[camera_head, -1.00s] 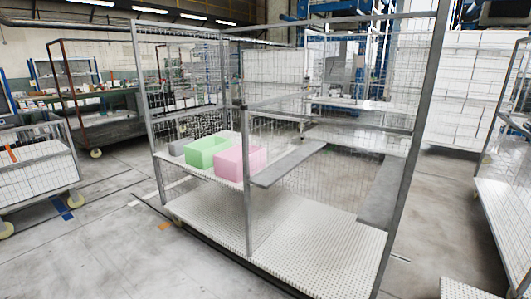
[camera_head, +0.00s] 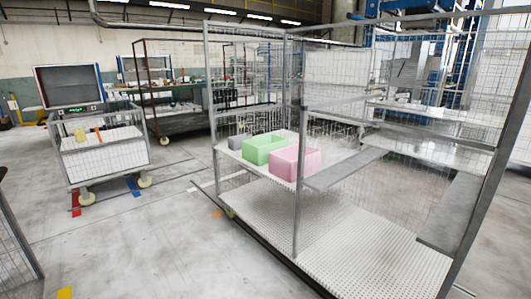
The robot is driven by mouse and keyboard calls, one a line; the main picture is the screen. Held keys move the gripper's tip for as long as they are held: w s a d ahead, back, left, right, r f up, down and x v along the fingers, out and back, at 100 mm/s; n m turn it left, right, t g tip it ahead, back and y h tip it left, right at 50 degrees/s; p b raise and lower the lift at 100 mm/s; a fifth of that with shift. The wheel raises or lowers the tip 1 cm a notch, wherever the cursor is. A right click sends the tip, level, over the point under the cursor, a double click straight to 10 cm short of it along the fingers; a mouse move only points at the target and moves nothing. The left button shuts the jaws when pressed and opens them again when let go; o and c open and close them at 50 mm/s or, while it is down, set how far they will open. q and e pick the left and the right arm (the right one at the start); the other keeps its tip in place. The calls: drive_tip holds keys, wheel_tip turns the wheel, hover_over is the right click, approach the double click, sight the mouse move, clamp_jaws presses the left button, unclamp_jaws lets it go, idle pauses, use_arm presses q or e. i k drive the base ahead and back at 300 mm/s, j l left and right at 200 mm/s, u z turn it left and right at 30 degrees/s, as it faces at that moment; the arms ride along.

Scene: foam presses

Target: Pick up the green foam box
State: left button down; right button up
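The green foam box (camera_head: 262,149) is an open-topped box on the middle shelf (camera_head: 238,160) of a wire-mesh cage cart. A pink foam box (camera_head: 296,164) stands in front of it to the right and hides part of it. A grey block (camera_head: 239,141) sits just to its left. Another pink piece shows partly behind the green box. Neither of my grippers is in view.
The cage cart has grey posts (camera_head: 297,200) and a white ribbed bottom shelf (camera_head: 270,212). A smaller cart (camera_head: 104,163) with a screen behind it (camera_head: 68,86) stands at left. Open floor (camera_head: 150,240) lies left of the cage cart.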

sight(257, 150)
drive_tip(key=i+j+u, duration=0.25)
drive_tip(key=i, duration=0.25)
drive_tip(key=i+j+u, duration=0.15)
drive_tip(key=i, duration=1.7)
